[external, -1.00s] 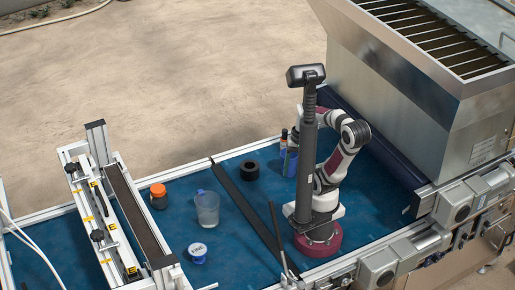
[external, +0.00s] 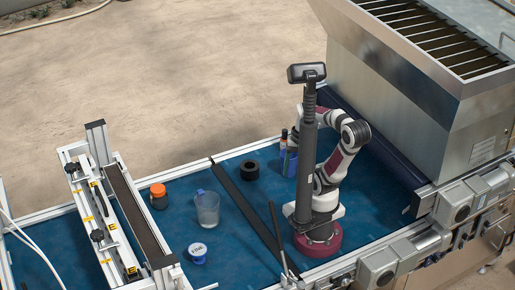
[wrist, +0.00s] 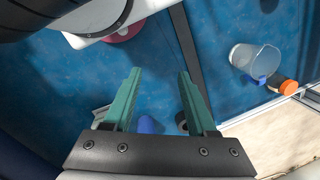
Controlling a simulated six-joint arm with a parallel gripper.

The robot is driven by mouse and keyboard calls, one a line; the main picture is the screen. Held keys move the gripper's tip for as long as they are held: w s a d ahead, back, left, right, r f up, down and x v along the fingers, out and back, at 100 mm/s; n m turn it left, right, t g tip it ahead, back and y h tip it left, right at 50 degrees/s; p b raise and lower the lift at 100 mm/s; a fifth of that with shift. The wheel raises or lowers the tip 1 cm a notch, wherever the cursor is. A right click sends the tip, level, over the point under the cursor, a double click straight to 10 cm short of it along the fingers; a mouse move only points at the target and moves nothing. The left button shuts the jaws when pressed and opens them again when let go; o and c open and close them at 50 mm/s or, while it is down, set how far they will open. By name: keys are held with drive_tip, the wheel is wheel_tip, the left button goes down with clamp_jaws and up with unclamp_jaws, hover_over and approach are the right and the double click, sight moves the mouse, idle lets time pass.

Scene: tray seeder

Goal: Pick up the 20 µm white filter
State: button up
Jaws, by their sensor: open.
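A small white round piece with blue marking on top (external: 197,252) stands on the blue surface at the front, left of the arm's base. It is the only thing in view that looks like the white filter; its lettering is too small to read. It does not show in the wrist view. My gripper (wrist: 159,72) has its two green fingers apart, with only bare blue surface between the tips. In the external view the gripper is mostly hidden behind the dark camera post, up and to the right, well away from the white piece.
A black ring (external: 250,170) and a blue holder (external: 288,163) lie near the back. A dark bar (external: 240,205) crosses the surface.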

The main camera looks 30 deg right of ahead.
drive_tip(key=shift+o, duration=0.6)
drive_tip(key=w+a+m+y, duration=0.3)
drive_tip(key=w+m+y, duration=0.15)
drive_tip(key=w, duration=0.25)
drive_tip(key=m+t+h, duration=0.2)
drive_tip(key=m+t, duration=1.1)
drive_tip(key=m, duration=0.9)
hover_over(285, 140)
drive_tip(key=s+d, duration=0.5)
drive_tip(key=s, duration=0.5)
wheel_tip(285, 140, down, 12)
drive_tip(key=shift+y, duration=0.25)
drive_tip(key=x, duration=1.6)
drive_tip(key=shift+s+a, duration=0.1)
drive_tip(key=shift+a, duration=0.05)
clamp_jaws()
